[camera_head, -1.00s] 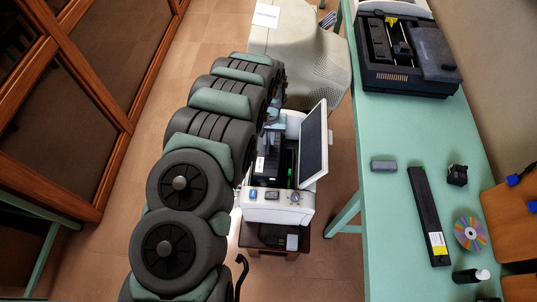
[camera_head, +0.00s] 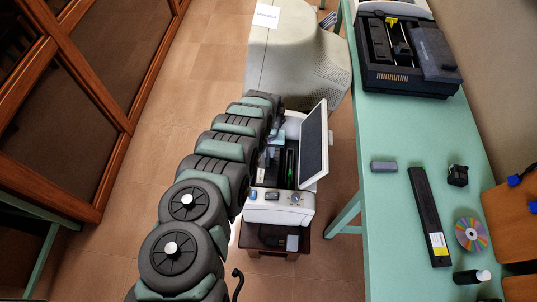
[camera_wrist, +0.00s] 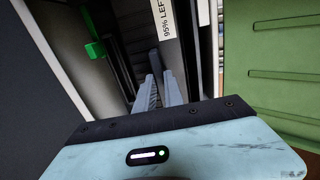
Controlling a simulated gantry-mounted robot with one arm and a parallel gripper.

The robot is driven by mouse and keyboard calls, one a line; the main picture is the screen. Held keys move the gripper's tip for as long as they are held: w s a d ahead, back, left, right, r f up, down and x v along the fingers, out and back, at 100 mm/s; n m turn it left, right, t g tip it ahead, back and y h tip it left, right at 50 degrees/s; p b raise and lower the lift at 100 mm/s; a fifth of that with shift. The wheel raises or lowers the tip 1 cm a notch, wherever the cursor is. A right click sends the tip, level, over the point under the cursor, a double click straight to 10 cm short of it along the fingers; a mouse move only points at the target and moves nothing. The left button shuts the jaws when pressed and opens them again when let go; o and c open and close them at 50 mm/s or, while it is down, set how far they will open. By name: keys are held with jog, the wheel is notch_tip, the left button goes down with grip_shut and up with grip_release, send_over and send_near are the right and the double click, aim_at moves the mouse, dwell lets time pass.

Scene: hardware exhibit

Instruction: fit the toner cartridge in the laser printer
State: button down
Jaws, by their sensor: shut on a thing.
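The laser printer (camera_head: 283,207) is the pale machine with blue buttons, its dark-faced lid raised on the right. My gripper reaches down into its open bay, mostly hidden by my arm in the head view. In the wrist view, my gripper's two fingers (camera_wrist: 162,80) are close together on a dark part whose gripped edge is hard to make out. The black toner cartridge (camera_head: 268,172) sits within the bay's outline, partly hidden. Its white "95% LEFT" label shows on the cartridge in the wrist view (camera_wrist: 165,20). I cannot tell whether it is fully seated.
A green part (camera_wrist: 95,49) stands left of the fingers inside the bay. The raised lid (camera_head: 314,143) bounds the bay's right side. The green table (camera_head: 389,225) holds a long black bar with a yellow label (camera_head: 428,215), a disc (camera_head: 470,234) and a black machine (camera_head: 408,60).

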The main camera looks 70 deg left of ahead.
jog(key=shift+s+d+f, duration=0.1)
jog(key=shift+f, duration=0.85)
jog(key=shift+f, duration=0.1)
jog(key=shift+f+b, duration=0.1)
jog(key=shift+b, duration=0.25)
jog(key=c, duration=1.5)
grip_release()
jog(key=shift+o, duration=0.2)
jog(key=shift+r+p, duration=0.3)
jog(key=shift+r, duration=0.3)
notch_tip(320, 180, up, 11)
jog(key=shift+r, duration=0.15)
